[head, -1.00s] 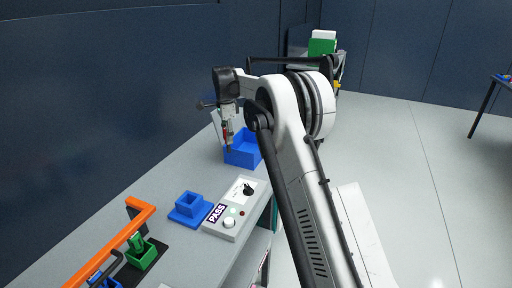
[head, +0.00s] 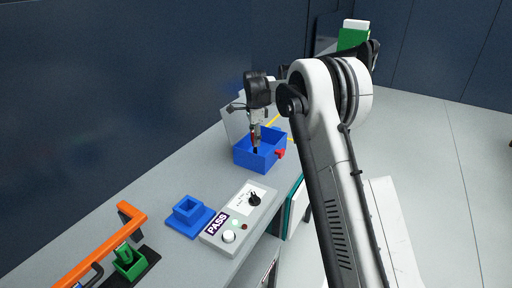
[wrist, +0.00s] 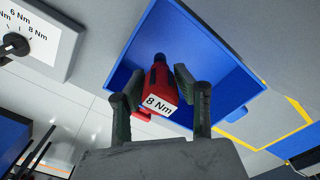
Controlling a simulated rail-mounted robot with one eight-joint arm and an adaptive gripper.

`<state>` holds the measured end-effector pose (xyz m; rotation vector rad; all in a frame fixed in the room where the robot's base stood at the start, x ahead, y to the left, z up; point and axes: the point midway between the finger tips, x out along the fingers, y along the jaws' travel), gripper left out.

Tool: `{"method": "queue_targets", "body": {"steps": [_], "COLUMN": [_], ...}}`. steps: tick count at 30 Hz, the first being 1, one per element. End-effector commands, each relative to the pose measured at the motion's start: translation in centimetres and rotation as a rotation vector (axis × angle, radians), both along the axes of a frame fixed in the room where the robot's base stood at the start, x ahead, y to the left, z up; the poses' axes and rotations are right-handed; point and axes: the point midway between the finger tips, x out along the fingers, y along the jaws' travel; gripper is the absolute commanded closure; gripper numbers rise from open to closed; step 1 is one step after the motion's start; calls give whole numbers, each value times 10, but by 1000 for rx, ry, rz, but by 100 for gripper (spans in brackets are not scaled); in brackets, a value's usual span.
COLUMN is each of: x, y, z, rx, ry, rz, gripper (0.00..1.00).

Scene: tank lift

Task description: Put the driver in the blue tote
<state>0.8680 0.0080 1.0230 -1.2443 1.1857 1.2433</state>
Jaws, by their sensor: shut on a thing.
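The driver (wrist: 157,86) is red with a white "8 Nm" label and a dark end. In the wrist view it lies between the fingers of my gripper (wrist: 160,104), which is shut on it. The blue tote (wrist: 222,62) is open-topped and fills the background behind the driver there. In the head view my gripper (head: 256,142) points down over the blue tote (head: 247,161), with its lower end overlapping the tote opening. The driver is hard to make out there. I cannot tell whether it touches the tote floor.
A small red piece (head: 280,153) shows at the tote's right side. A control box with a PASS label (head: 238,217) and a blue square holder (head: 188,212) stand nearer on the bench. An orange bar (head: 98,248) and green holder (head: 129,261) are front left. Bench between holder and tote is clear.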

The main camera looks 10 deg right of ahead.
Motion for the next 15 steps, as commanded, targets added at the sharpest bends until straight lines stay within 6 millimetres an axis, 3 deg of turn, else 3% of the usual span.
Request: {"method": "queue_targets", "body": {"steps": [10,15], "x": [0,0], "y": [0,0], "z": [-35,-40], "rx": [0,0], "ry": [0,0], "rz": [0,0], "gripper": [100,100]}}
